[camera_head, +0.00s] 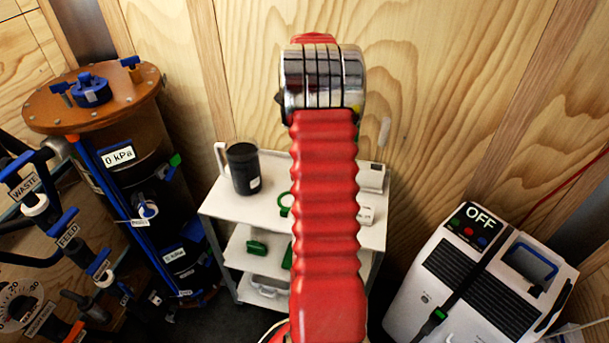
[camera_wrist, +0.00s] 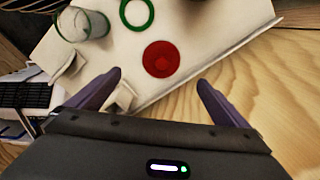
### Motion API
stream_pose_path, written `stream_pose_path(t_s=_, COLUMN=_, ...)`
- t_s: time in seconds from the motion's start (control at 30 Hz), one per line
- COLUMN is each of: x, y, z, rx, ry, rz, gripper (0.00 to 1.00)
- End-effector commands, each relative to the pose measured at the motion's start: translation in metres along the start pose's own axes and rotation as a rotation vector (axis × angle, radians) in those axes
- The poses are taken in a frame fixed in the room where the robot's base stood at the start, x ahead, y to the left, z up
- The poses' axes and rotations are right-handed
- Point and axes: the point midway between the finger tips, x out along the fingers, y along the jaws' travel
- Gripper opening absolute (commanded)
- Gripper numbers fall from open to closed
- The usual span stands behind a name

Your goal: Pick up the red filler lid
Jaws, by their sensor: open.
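The red filler lid (camera_wrist: 161,59) is a round red disc lying on the top of the white cart (camera_wrist: 120,45) in the wrist view. It lies ahead of my gripper (camera_wrist: 160,88), roughly midway between the two fingers. The fingers are spread apart and hold nothing. In the head view my red arm rises in front of the white cart (camera_head: 270,216) and hides part of its top. The lid and the gripper do not show there.
A green ring (camera_wrist: 136,12) and a clear cup (camera_wrist: 84,24) are on the cart near the lid. A dark jug (camera_head: 243,168) stands on the cart's left. A wooden wall (camera_head: 440,90) is behind. A filter tank (camera_head: 130,150) is left, a white machine (camera_head: 480,280) right.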

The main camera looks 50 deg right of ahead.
Motion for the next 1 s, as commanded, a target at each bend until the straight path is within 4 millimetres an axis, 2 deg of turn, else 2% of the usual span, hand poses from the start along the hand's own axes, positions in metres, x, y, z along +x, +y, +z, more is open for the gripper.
stream_pose_path(t_s=0.3, x=0.049, y=0.001, z=0.001, rx=-0.001, ry=-0.002, rz=0.003, gripper=0.98)
stream_pose_path(t_s=0.5, x=0.072, y=0.0, z=0.001, rx=-0.001, ry=-0.001, rz=0.002, gripper=0.98)
stream_pose_path(t_s=1.0, x=0.082, y=-0.001, z=0.001, rx=-0.003, ry=-0.001, rz=0.002, gripper=0.98)
